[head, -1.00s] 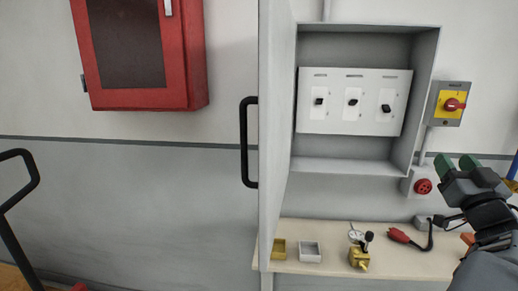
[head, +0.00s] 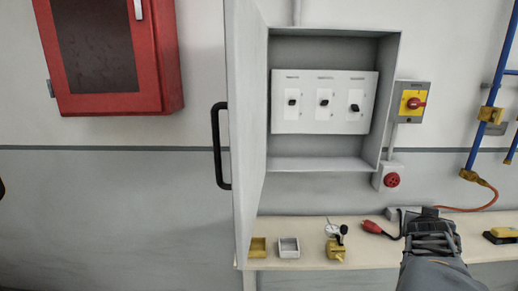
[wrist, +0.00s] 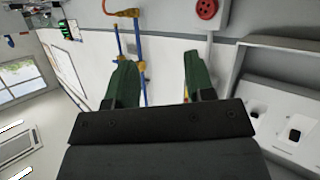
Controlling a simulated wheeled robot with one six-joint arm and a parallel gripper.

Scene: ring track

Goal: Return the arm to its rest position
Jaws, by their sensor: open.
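My gripper is open and empty in the wrist view (wrist: 157,60), its two green fingers standing apart with nothing between them. In the head view my arm rises from the bottom right, with the dark gripper end (head: 430,222) in front of the bench. The fingertips are hard to make out there. The arm is clear of the open grey cabinet (head: 325,164), which stands to its left with its door swung toward me. Three black switches show on the cabinet's white panel (head: 325,120).
The bench (head: 370,254) holds a brass tray (head: 258,247), a white tray (head: 289,248), a brass valve with gauge (head: 335,250) and a red plug (head: 372,227). A yellow-and-red switch (head: 412,103) and red socket (head: 392,180) are on the wall. Blue pipes (head: 489,100) stand at right.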

